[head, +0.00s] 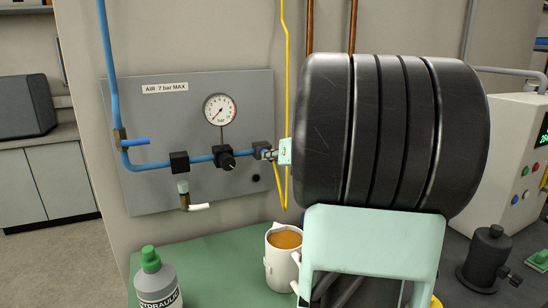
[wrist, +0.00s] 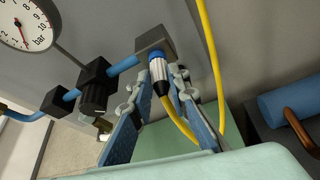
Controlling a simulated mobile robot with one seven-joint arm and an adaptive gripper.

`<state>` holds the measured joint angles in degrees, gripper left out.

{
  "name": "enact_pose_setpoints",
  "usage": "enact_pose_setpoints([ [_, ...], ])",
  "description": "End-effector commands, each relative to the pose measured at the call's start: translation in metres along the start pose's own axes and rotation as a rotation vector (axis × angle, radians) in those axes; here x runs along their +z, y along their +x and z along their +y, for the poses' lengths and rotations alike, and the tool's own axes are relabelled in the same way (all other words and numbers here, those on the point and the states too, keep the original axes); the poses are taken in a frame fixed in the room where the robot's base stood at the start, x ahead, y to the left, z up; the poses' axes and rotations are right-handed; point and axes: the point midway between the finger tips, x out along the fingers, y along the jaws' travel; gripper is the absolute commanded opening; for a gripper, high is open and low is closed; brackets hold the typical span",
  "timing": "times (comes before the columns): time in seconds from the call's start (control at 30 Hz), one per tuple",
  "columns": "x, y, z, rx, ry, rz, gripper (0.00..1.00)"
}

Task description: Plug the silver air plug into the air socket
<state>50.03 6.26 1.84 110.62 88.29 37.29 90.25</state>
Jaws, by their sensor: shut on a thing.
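The silver air plug (wrist: 159,73) is between the fingers of my gripper (wrist: 162,82) in the wrist view. A yellow hose (wrist: 183,128) runs from its rear. A blue ring sits at its front end, against or just in front of the dark block of the air socket (wrist: 152,44) at the end of the blue pipe. I cannot tell whether the plug is seated in it. In the head view my gripper (head: 273,154) is at the right side of the socket block (head: 261,148); the plug is largely hidden there.
A grey panel (head: 140,105) carries a pressure gauge (head: 220,110) and a regulator knob (head: 226,158). Below on the green surface (head: 215,262) stand a mug (head: 281,262) and a hydraulic bottle (head: 157,285). The yellow hose (head: 287,60) hangs close beside my gripper.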

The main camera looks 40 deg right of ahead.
Motion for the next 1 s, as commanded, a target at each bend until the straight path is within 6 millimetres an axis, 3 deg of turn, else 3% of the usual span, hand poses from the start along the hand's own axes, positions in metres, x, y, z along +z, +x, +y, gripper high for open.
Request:
enact_pose_setpoints([
  [0.1,0.0031,0.0003,0.0014,0.002,-0.001,-0.005,0.0],
  [0.13,0.0032,0.0003,0.0014,0.002,-0.001,-0.005,0.18],
  [0.3,0.0026,0.0002,0.0012,0.001,-0.001,-0.004,0.36],
  [0.5,0.0018,0.0001,0.0008,0.001,0.0,-0.003,0.36],
  [0.67,0.0014,0.0001,0.0006,0.001,0.0,-0.002,0.54],
  [1.0,0.0012,0.0,0.0005,0.001,0.0,-0.002,0.54],
])
